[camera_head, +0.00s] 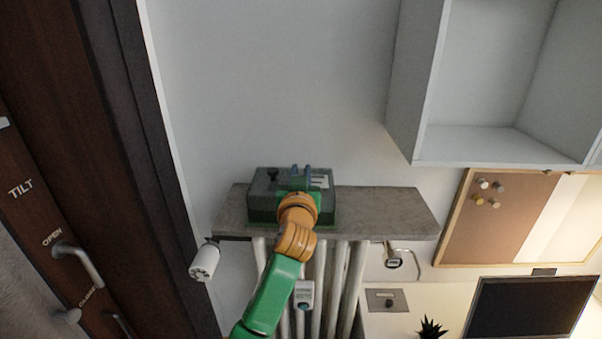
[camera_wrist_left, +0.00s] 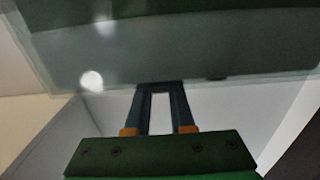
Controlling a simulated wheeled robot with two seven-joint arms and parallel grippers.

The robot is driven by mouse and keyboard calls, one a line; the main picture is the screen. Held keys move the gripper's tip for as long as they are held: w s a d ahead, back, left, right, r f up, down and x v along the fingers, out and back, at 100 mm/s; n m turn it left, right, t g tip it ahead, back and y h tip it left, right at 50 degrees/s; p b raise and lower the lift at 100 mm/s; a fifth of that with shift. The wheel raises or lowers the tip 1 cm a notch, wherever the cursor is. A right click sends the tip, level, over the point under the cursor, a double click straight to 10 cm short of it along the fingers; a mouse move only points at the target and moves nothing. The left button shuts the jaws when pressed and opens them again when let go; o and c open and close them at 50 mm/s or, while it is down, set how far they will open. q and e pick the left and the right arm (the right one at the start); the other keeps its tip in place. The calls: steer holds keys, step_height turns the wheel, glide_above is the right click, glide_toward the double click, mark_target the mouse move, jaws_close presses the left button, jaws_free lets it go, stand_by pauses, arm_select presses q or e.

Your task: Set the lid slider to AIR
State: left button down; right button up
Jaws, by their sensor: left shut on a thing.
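A green box (camera_head: 262,212) with a dark translucent lid (camera_head: 262,184) stands on the grey ledge. A dark knob (camera_head: 272,174) and a pale label (camera_head: 321,182) show on the lid. My left gripper (camera_head: 301,170) is over the lid, right of the knob. In the left wrist view its two dark fingers (camera_wrist_left: 160,90) reach the edge of the glassy lid (camera_wrist_left: 240,85), with a narrow gap between them. They are shut on a small dark piece at their tips, seemingly the lid slider, mostly hidden. The slider's markings are too small to read. My right gripper is not in view.
The grey stone ledge (camera_head: 385,208) is clear right of the box. White radiator pipes (camera_head: 336,285) run below it, with a white valve head (camera_head: 204,262) at the left. A white open shelf (camera_head: 480,140) hangs upper right. A corkboard (camera_head: 490,225) is on the wall.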

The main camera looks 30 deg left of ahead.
mark_target(321, 183)
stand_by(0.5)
arm_select(q)
steer(key=shift+w+d+f, duration=0.1)
steer(key=shift+d, duration=0.05)
steer(key=w+d+b, duration=0.1)
steer(key=d+b, duration=0.1)
steer(key=d, duration=0.1)
steer(key=shift+w, duration=0.4)
steer(key=shift+w+d, duration=0.15)
steer(key=shift+d, duration=0.15)
steer(key=shift+a, duration=0.1)
steer(key=c, duration=0.8)
jaws_free()
steer(key=shift+o, duration=0.2)
